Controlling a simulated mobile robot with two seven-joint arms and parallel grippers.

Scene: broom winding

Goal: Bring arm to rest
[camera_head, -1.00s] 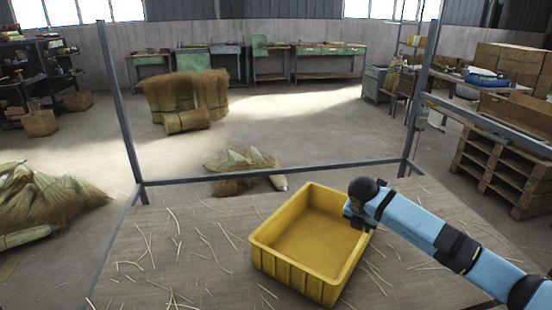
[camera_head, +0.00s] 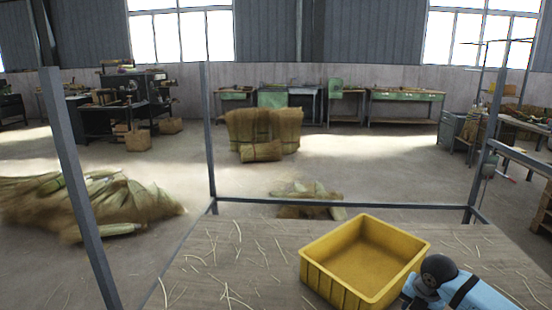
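My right arm (camera_head: 470,292) shows at the lower right of the head view, blue with black joints. Its dark rounded wrist (camera_head: 439,270) is beside the near right corner of the yellow crate (camera_head: 330,283). The fingers of my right gripper are hidden or cut off by the lower edge, so I cannot tell whether they are open. My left arm and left gripper are not in view. The yellow crate stands on the worktable (camera_head: 215,265) and looks empty.
Straw bits lie scattered on the worktable. Metal posts (camera_head: 208,135) and a rail (camera_head: 340,203) frame it. Broom fibre heaps (camera_head: 100,200) lie on the floor at left, and bundles (camera_head: 262,130) stand beyond. Green benches (camera_head: 405,97) line the wall.

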